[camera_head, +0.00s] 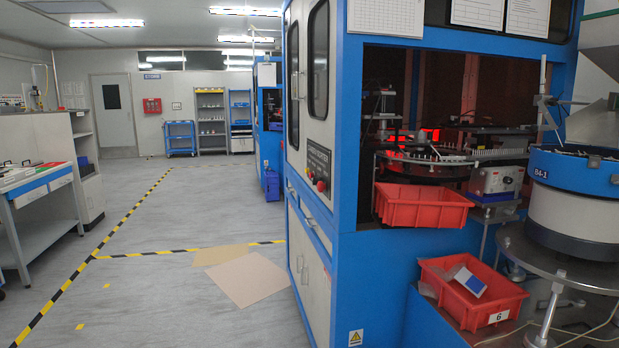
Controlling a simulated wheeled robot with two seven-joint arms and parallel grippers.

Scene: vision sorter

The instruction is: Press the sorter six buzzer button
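A blue and white sorter machine (350,250) stands right of centre. A black control panel (318,160) with white lettering, too small to read for certain, is on its left face. Small buttons sit along the panel's lower edge, including a red one (320,186). I cannot tell which one is the buzzer button. A lower red bin (470,316) at the machine's front carries a label with a 6. Neither of my grippers is in view.
An upper red bin (425,207) and a blue-rimmed bowl feeder (580,172) stand at the right. Flat brown sheets (250,280) lie on the floor left of the sorter. A workbench (45,215) is at the left. The grey aisle between is mostly clear.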

